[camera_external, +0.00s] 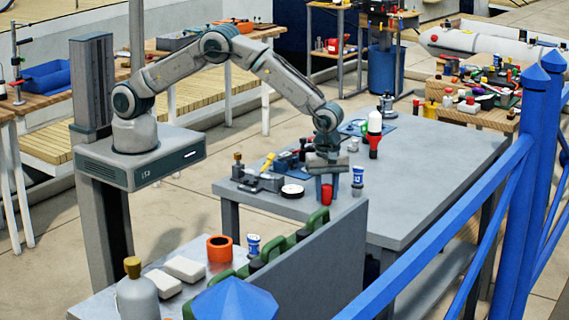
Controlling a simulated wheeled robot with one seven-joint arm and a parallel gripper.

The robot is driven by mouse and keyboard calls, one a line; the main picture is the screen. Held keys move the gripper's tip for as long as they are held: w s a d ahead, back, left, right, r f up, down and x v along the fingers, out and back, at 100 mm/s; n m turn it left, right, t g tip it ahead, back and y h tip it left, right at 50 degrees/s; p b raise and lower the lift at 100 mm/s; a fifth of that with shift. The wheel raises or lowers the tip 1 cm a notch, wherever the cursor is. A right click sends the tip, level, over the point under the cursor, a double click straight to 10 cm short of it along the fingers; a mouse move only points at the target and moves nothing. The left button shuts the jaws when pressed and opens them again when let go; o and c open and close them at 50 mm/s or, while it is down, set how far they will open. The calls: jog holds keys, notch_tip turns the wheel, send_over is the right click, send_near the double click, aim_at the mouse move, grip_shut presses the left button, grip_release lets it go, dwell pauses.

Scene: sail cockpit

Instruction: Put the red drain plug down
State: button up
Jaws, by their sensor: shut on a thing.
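My gripper points down over the near left part of the grey table (435,190) and is shut on the plug. The fingers partly hide the plug's sides. I cannot tell whether its underside touches the tabletop or is a little above it.
A blue and white can (357,181) stands just right of my gripper, and a white roll (292,191) lies just left. Dark tools (257,182) lie farther left. A red and white bottle (374,133) stands behind. The table's right side is clear.

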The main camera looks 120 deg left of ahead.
aim_at(326, 185)
jog(key=shift+f, duration=0.25)
jog(key=o, duration=0.9)
jog(key=shift+r, duration=0.1)
jog(key=shift+o, duration=0.2)
jog(key=s+d+r+m+b, duration=0.1)
jog(key=s+r+m, duration=0.2)
jog(key=r, duration=0.7)
jog(key=s+d+r+m+b, duration=0.1)
jog(key=s+d+r+m, duration=0.15)
jog(key=r, duration=0.75)
jog(key=s+d+r+m+t, duration=0.1)
jog(key=s+d+r+m, duration=0.15)
jog(key=s, duration=0.35)
jog(key=s+d+r+m+t, duration=0.1)
jog(key=s+r+m, duration=0.2)
jog(key=s+m, duration=0.15)
jog(key=s+d+f+m, duration=0.1)
jog(key=s+d+m, duration=0.1)
jog(key=s+m, duration=0.5)
jog(key=s+d+f+m+t, duration=0.1)
jog(key=s+m, duration=0.6)
jog(key=s, duration=0.9)
jog(key=shift+d+f, duration=0.45)
jog(key=shift+d, duration=0.8)
